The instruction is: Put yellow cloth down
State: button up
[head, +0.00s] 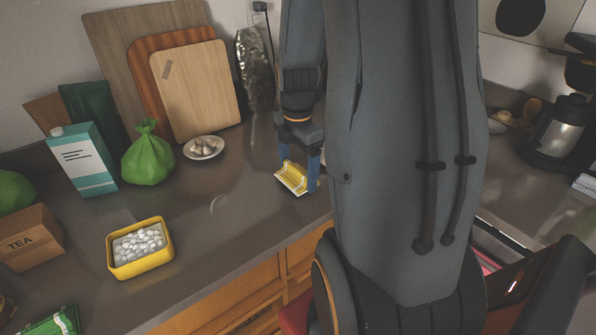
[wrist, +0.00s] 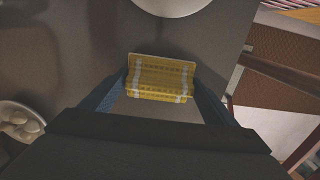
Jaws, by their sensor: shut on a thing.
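The yellow cloth (head: 293,178) has white stripes and is bunched into a folded shape. In the head view it is between the blue fingers of my gripper (head: 298,170), at or just above the grey counter near its front edge. In the wrist view the cloth (wrist: 160,78) spans the gap between the fingertips of my gripper (wrist: 162,88), which are shut on it. I cannot tell whether its underside touches the counter.
On the counter (head: 215,230) stand a yellow tub of white pieces (head: 140,262), a green bag (head: 148,160), a teal-and-white carton (head: 83,160), a tea box (head: 25,238) and a small dish (head: 204,153). Cutting boards (head: 198,92) lean behind. Counter left of the cloth is clear.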

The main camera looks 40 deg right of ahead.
jog(key=shift+f, duration=0.45)
jog(key=shift+f, duration=0.15)
jog(key=o, duration=1.2)
